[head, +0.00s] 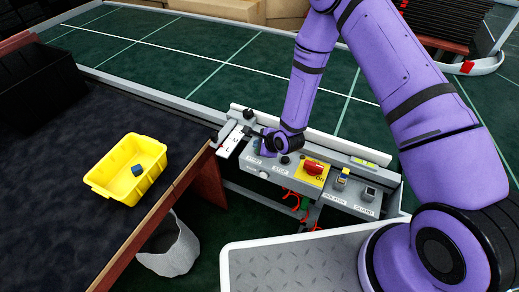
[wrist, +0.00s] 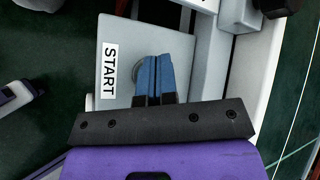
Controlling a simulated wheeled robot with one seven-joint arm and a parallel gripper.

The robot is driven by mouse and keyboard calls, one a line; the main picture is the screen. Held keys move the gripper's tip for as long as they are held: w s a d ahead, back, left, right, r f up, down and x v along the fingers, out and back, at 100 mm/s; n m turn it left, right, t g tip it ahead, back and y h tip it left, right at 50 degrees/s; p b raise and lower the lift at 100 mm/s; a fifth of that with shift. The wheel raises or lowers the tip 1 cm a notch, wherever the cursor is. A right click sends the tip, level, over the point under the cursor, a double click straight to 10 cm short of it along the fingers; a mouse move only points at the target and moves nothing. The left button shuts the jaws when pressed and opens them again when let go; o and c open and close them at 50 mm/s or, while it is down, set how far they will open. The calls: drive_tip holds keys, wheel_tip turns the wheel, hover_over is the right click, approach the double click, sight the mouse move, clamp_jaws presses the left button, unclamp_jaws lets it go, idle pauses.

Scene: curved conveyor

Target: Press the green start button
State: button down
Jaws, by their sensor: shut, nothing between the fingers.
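My gripper (wrist: 157,80) is shut and empty, its blue fingertips side by side over the grey panel face with the START label (wrist: 110,70) in the wrist view. A grey round rim (wrist: 137,72) shows just left of the fingertips. The green of the start button is not visible; the fingers cover that spot. I cannot tell whether the fingertips touch the button. In the head view my gripper (head: 259,147) is at the left part of the grey control panel (head: 318,193), just above the START label (head: 254,160).
A red stop knob on a yellow plate (head: 313,173), a blue-and-yellow switch (head: 342,178) and another switch (head: 369,193) sit right of the gripper. A yellow bin (head: 109,172) holding a blue cube (head: 137,170) stands on the dark table (head: 60,220). A grey waste bin (head: 172,252) is below.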

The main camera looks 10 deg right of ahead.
drive_tip(key=shift+f, duration=0.4)
idle(0.8)
drive_tip(key=shift+r, duration=0.85)
drive_tip(key=shift+r, duration=2.5)
